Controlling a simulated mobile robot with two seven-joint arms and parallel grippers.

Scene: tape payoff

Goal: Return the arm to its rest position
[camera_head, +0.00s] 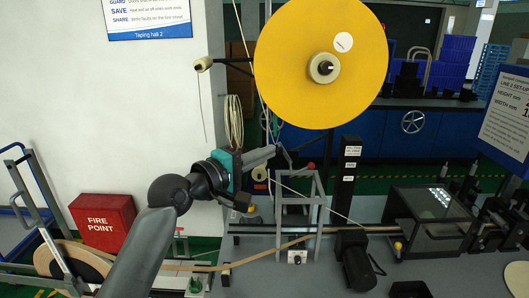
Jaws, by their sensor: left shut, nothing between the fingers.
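My left arm reaches in from the lower left, with a dark wrist and a teal band. My left gripper (284,154) points right, below the big yellow disc (300,97) and above the grey metal frame (300,215). It is shut and holds nothing. Its fingertips are small and dark, and I cannot tell whether they touch the cord or frame parts close by. My right gripper is not in view.
A black motor (355,262) and a clear-sided box (430,216) stand on the grey bench at right. A tan tape (225,266) runs from a reel (75,262) at lower left. A red fire box (103,222) stands by the white wall.

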